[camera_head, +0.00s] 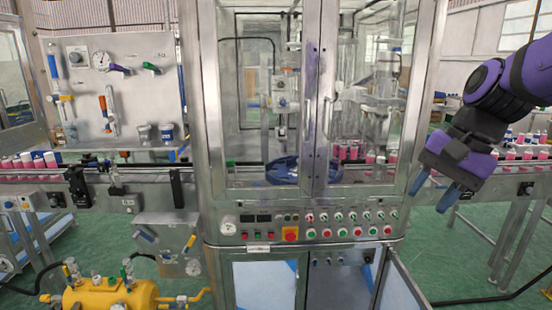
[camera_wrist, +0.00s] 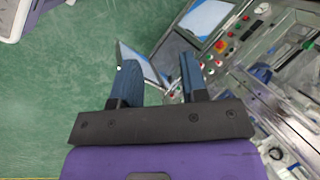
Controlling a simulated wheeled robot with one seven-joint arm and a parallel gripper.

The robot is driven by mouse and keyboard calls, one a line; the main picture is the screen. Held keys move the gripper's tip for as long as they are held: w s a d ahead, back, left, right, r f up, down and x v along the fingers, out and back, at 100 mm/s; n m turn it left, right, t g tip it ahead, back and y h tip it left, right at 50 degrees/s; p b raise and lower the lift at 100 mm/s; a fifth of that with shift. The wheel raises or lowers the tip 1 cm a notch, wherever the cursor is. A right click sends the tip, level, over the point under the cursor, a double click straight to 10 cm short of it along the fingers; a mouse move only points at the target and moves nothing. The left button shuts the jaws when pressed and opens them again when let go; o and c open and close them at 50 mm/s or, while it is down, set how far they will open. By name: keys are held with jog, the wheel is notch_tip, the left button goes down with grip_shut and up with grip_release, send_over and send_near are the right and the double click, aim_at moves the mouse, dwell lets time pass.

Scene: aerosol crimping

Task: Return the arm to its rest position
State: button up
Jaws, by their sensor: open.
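My gripper (camera_head: 433,190) hangs at the right side of the head view, on my purple and black arm. Its two blue fingers point down and to the left, in front of the right-hand conveyor. In the wrist view my gripper (camera_wrist: 158,85) shows its blue fingers spread apart with nothing between them. Green floor and part of the machine lie beyond the fingertips. The fingers appear apart from the machine.
A glass-doored crimping machine (camera_head: 300,220) with a button panel fills the middle. An open lower door (camera_head: 403,285) juts out at its right. Pink cans (camera_head: 515,154) line the right conveyor. A yellow tank (camera_head: 110,296) stands front left.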

jog(key=s+d+n+t+h, duration=0.2)
jog(key=s+n, duration=0.1)
jog(key=s, duration=0.2)
jog(key=s+d+r+n+t+h, duration=0.1)
jog(key=s+d+n+t+h, duration=0.1)
jog(key=s, duration=0.4)
jog(key=shift+s+d+r+n, duration=0.25)
jog(key=shift+d+n, duration=0.2)
jog(key=shift+n, duration=0.55)
jog(key=shift+w+r, duration=0.1)
dwell(2.5)
